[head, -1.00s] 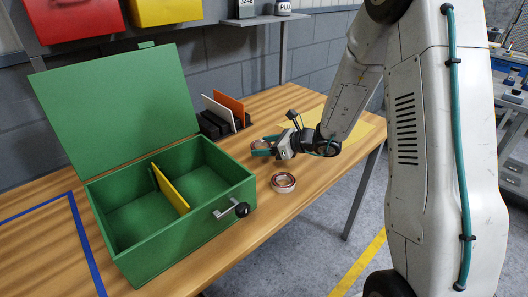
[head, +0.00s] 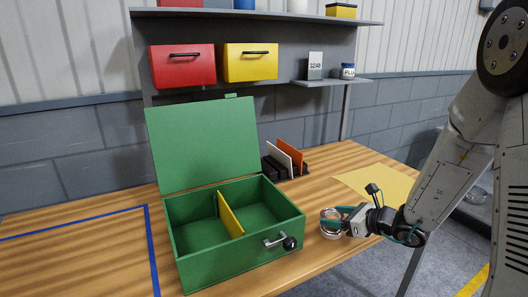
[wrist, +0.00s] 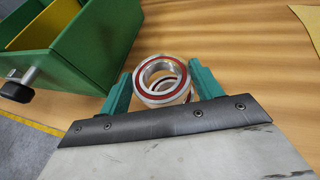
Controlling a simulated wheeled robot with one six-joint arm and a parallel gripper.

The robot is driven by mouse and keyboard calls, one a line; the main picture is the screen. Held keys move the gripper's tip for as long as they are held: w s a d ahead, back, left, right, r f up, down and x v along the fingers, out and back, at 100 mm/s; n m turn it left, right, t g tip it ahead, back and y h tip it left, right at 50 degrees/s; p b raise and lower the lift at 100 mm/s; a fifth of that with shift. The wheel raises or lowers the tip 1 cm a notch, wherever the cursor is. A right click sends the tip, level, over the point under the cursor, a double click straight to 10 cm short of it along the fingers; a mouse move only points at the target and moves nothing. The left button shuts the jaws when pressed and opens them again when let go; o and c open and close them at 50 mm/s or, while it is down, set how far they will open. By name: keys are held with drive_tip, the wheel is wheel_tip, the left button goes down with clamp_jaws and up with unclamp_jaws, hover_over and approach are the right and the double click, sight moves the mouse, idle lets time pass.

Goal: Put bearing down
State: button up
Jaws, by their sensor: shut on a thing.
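A silver ring bearing with a red-brown band (wrist: 150,93) is between the two teal fingers of my gripper (wrist: 161,86) in the wrist view. In the head view my gripper (head: 341,218) is beside the right front of the green box, shut on this bearing (head: 331,213). A second ring (head: 330,234) shows just under the held one. In the wrist view part of it shows through and behind the held bearing. I cannot tell whether the two touch.
The open green box (head: 240,264) with a yellow divider (head: 230,215) and a front latch (head: 281,241) stands left of my gripper. Upright plates in a black rack (head: 286,160) stand behind. A yellow mat (head: 375,183) lies at the back right.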

drive_tip(key=w+m+h, duration=0.1)
drive_tip(key=w+d+r+m+t+h, duration=0.1)
drive_tip(key=w, duration=0.1)
drive_tip(key=w+d+m+t+h, duration=0.1)
drive_tip(key=w, duration=0.1)
drive_tip(key=shift+w+d+r+m+h, duration=0.1)
drive_tip(key=shift+r+m+h, duration=0.2)
drive_tip(key=shift+r, duration=0.1)
drive_tip(key=w+a+r, duration=0.1)
drive_tip(key=w+a+r+m+h, duration=0.1)
drive_tip(key=shift+a+t, duration=0.35)
drive_tip(key=shift+t, duration=0.05)
